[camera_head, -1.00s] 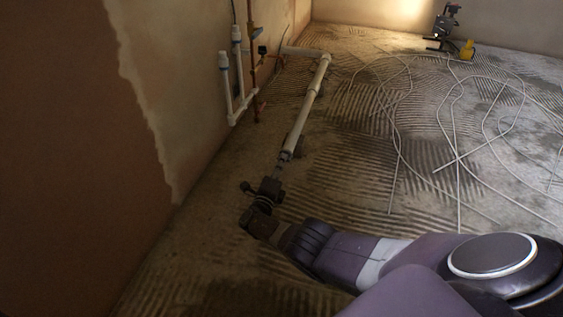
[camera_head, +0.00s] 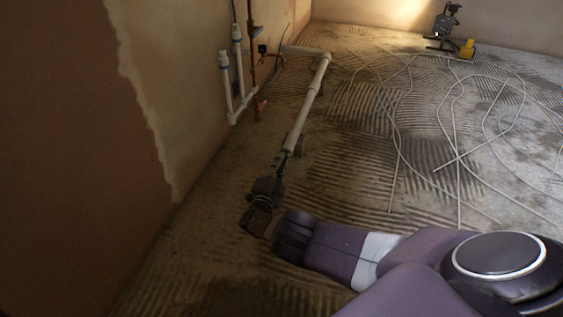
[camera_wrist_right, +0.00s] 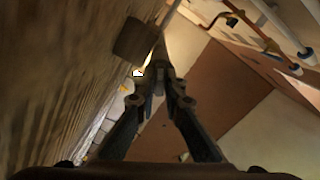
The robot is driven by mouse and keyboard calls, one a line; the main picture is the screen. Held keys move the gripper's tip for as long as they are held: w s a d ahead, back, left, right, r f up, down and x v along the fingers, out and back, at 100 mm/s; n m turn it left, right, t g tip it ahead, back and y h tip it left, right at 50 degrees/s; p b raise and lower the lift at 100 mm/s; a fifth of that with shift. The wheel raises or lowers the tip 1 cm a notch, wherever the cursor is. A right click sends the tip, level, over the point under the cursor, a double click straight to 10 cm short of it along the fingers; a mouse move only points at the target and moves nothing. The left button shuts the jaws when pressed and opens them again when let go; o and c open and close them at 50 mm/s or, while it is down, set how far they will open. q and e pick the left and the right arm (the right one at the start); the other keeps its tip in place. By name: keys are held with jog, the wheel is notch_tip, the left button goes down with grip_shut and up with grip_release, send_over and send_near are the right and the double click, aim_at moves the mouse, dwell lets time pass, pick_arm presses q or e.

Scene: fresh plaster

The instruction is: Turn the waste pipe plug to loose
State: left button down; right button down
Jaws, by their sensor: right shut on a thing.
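The pale waste pipe (camera_head: 308,105) runs along the floor beside the left wall, its near end pointing towards me. My right gripper (camera_head: 284,160) reaches to that near end from the front, its fingers in line with the pipe. In the right wrist view, the fingers (camera_wrist_right: 160,72) come together at their tips, shut on the waste pipe plug at the pipe's end. The plug itself is mostly hidden by the fingertips, and I cannot tell how far it is turned. My left gripper is in neither view.
White upright pipes (camera_head: 226,85) and a copper pipe (camera_head: 251,50) stand by the left wall. Loose pale cable (camera_head: 397,140) lies across the ridged floor. A dark stand (camera_head: 446,25) with a yellow item (camera_head: 467,48) is at the back right.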

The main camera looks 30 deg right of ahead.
jog(key=shift+w+n, duration=0.1)
jog(key=shift+n, duration=0.2)
jog(key=c, duration=2.1)
grip_release()
jog(key=shift+a, duration=0.1)
jog(key=shift+o, duration=0.4)
